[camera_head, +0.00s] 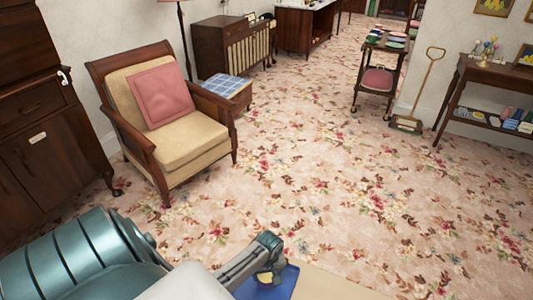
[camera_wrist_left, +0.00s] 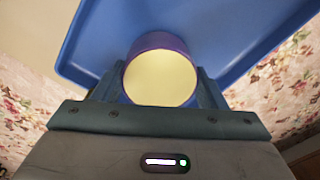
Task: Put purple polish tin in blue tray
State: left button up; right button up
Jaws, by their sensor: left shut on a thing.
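My left gripper (camera_head: 269,258) is low in the head view, shut on the purple polish tin (camera_head: 264,277). In the left wrist view, the tin (camera_wrist_left: 160,78) sits between the two fingers, showing a round pale yellow face and a purple rim. The blue tray (camera_head: 284,285) lies under the gripper in the head view, partly hidden by my arm. In the wrist view, the tray (camera_wrist_left: 100,38) fills the area behind the tin. I cannot tell whether the tin touches the tray floor. My right gripper is out of view.
The tray rests on a pale tabletop (camera_head: 328,287) at the bottom edge. Beyond is open flowered carpet (camera_head: 320,190). An armchair (camera_head: 186,146) with a pink cushion stands at left, a dark cabinet (camera_head: 38,150) beside it. A trolley (camera_head: 378,75) and side table (camera_head: 485,92) stand farther off.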

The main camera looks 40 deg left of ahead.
pick_arm(q)
jog(key=shift+f, duration=0.9)
jog(key=shift+f, duration=0.1)
jog(key=o, duration=1.1)
jog(key=r, duration=1.2)
jog(key=shift+w+d+r+p, duration=0.1)
jog(key=shift+w+d+p, duration=0.05)
jog(key=shift+w+p, duration=0.15)
